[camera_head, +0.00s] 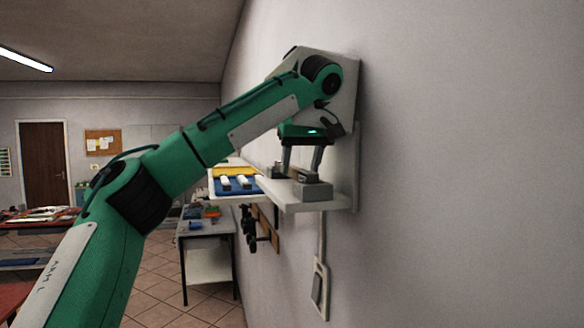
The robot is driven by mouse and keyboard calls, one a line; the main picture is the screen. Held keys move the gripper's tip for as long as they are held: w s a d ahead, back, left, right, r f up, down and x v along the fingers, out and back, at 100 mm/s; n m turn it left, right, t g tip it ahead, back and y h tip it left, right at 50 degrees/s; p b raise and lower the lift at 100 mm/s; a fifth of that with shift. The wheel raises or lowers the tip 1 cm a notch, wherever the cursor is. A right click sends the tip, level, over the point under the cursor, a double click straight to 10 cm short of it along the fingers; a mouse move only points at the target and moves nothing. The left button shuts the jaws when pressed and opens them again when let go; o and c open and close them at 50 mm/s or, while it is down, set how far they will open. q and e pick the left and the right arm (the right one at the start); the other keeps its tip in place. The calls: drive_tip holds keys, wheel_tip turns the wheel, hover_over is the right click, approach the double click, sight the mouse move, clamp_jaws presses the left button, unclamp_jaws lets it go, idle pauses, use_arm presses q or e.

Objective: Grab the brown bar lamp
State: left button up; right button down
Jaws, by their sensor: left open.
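My left gripper (302,170) points down over a white wall shelf (305,206). Its two fingers are apart. Small grey-brown blocks lie on the shelf around the fingertips: one (312,190) at the near side and one (276,171) at the far left. I cannot tell whether the fingers touch them, or whether they are parts of one thing. I cannot make out for sure which thing is the brown bar lamp. My right gripper is not in view.
A blue and yellow tray (234,186) with white pieces sits on the shelf's far part. A brown strip with black clamps (249,228) is below. The wall (460,180) is close on the right.

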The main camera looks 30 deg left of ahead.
sight(294, 167)
use_arm(q)
drive_tip(key=shift+w+a+p, duration=0.3)
drive_tip(key=shift+w+a, duration=0.05)
drive_tip(key=shift+w, duration=0.05)
drive_tip(key=w+a+p, duration=0.2)
drive_tip(key=a, duration=0.1)
drive_tip(key=shift+w+a+f, duration=0.1)
drive_tip(key=shift+w+f, duration=0.05)
drive_tip(key=shift+w, duration=0.25)
drive_tip(key=shift+a+f+p, duration=0.15)
drive_tip(key=shift+f+p, duration=0.15)
drive_tip(key=shift+f, duration=0.05)
drive_tip(key=c, duration=1.1)
